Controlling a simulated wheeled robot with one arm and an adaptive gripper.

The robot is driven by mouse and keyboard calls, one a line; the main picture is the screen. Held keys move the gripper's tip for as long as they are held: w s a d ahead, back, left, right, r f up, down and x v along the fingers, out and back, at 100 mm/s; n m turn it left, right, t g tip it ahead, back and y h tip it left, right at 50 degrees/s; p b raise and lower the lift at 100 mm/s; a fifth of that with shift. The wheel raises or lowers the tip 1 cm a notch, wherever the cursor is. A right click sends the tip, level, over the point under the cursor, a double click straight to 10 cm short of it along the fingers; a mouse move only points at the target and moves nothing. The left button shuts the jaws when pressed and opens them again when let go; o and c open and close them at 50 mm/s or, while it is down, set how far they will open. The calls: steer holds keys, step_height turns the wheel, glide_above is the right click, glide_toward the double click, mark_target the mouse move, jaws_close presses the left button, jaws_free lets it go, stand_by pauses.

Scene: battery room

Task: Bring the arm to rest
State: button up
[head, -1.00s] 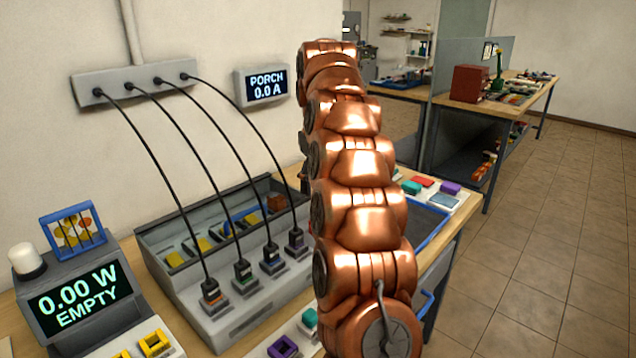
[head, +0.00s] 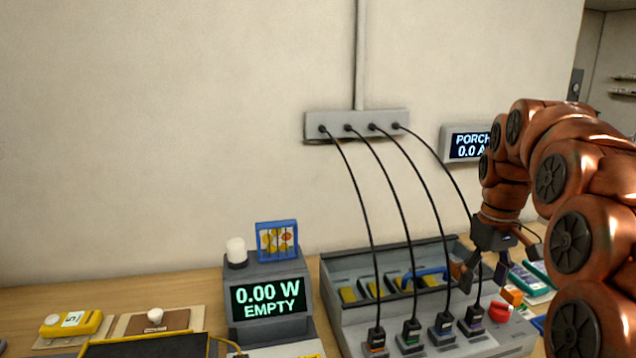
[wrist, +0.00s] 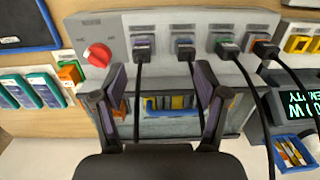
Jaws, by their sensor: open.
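My copper-coloured arm (head: 575,190) comes in from the right of the head view, arches over and bends down at the wrist. My gripper (head: 482,280) points down, open, over the right part of the grey socket console (head: 440,346). In the wrist view my gripper (wrist: 160,75) has its two fingers wide apart with nothing held between them. A black cable shows between the fingers in the wrist view; I cannot tell whether they touch it.
Several black cables run from a wall box (head: 356,124) to plugs in the console. A red knob (wrist: 97,55) sits at the console's end. A meter (head: 270,298) reads 0.00 W EMPTY. A yellow device (head: 72,323) lies at left.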

steer(key=s+a+f+m+p, duration=0.1)
steer(key=s+a+f, duration=0.2)
steer(key=s, duration=0.7)
steer(key=s+a+f+m+p, duration=0.1)
steer(key=s+a+f, duration=0.2)
steer(key=s, duration=0.8)
steer(key=s+a+f+g+p, duration=0.1)
steer(key=s+a+f, duration=0.3)
steer(key=s+a, duration=0.3)
steer(key=s, duration=0.3)
steer(key=shift+s+m, duration=0.15)
steer(key=shift+m, duration=0.25)
